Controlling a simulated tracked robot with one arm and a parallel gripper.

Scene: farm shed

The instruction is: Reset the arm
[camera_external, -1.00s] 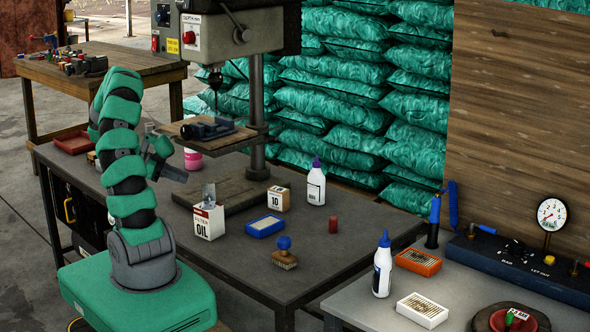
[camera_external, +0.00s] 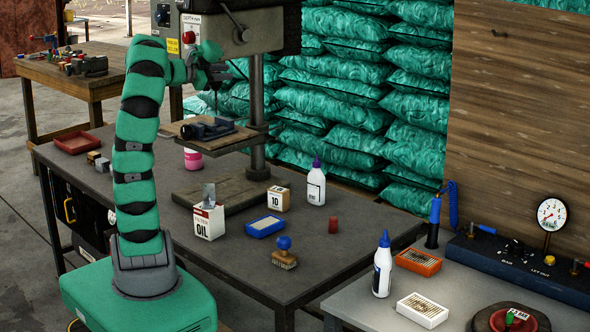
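My arm rises nearly upright from my green base at the left of the external view, then bends over to the right at the top. My gripper (camera_external: 228,76) is raised in front of the drill press (camera_external: 238,35), above the vise on its table. It is small and dark against the press, so I cannot tell whether its fingers are open or shut. I see nothing held in it. Whether it touches the press cannot be told from this view.
A vise (camera_external: 207,128) sits on the press table.

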